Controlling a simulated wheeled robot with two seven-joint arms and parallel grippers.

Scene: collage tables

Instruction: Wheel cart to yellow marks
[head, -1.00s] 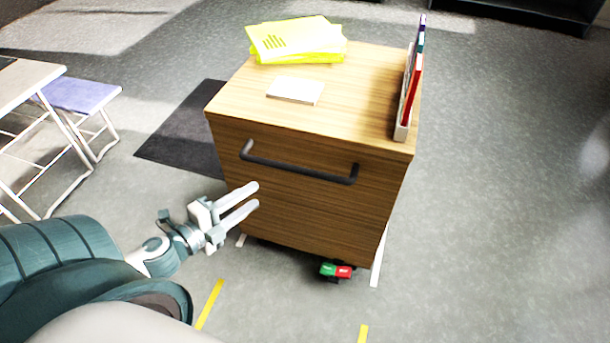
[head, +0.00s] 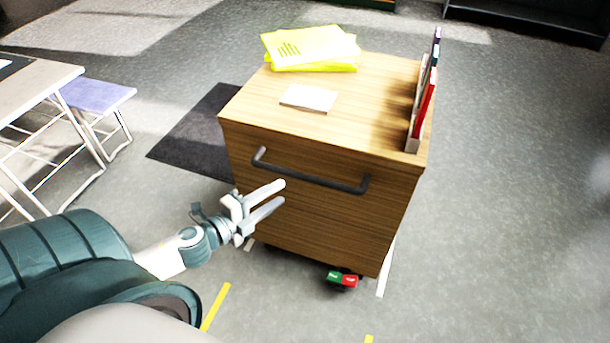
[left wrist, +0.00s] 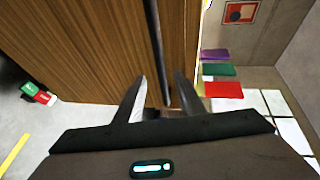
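The wooden cart (head: 300,215) stands on the grey floor in the middle of the head view, with a dark bar handle (head: 312,174) across its front. Yellow marks on the floor show as one strip (head: 215,307) at the lower left and a short end (head: 368,339) at the bottom. My left gripper (head: 281,193) is open and empty, just in front of the cart's face, below the handle's left part. In the left wrist view the handle (left wrist: 157,55) runs down between the fingers' directions, ahead of the fingertips (left wrist: 160,80). My right gripper is not in view.
Yellow papers (head: 310,48), a white pad (head: 308,98) and a file holder (head: 424,105) sit on the cart. A green and red pedal (head: 342,279) shows at its base. A purple stool (head: 95,97) and a table (head: 35,82) stand left. Floor to the right is clear.

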